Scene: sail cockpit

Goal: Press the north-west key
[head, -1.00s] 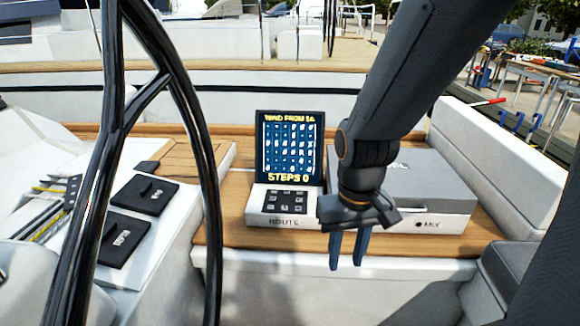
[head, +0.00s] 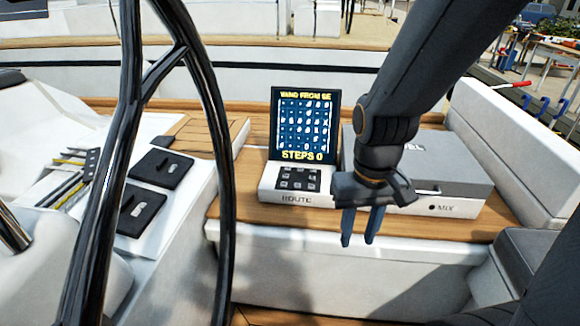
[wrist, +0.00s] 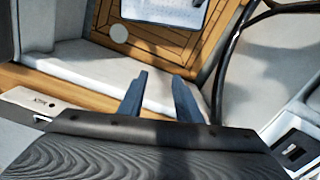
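The ROUTE device (head: 295,199) stands on the wooden seat, with a white base and an upright dark screen (head: 305,126). The screen reads "WIND FROM SE" and "STEPS 0" with a grid of pale marks. Its dark keypad (head: 298,180) has several small keys; the north-west key (head: 285,171) appears to be the upper-left one, but its symbol is too small to read. My gripper (head: 361,238) hangs to the right of and nearer than the keypad, apart from it. Its blue fingers are apart and empty, also in the wrist view (wrist: 160,106). The wrist view does not show the keypad.
A grey-lidded box (head: 430,165) marked MIX stands right of the device, partly behind my arm. A black wheel rim (head: 222,200) crosses the left foreground. Two black panels (head: 160,168) lie on the white console at left. Open space lies before the seat.

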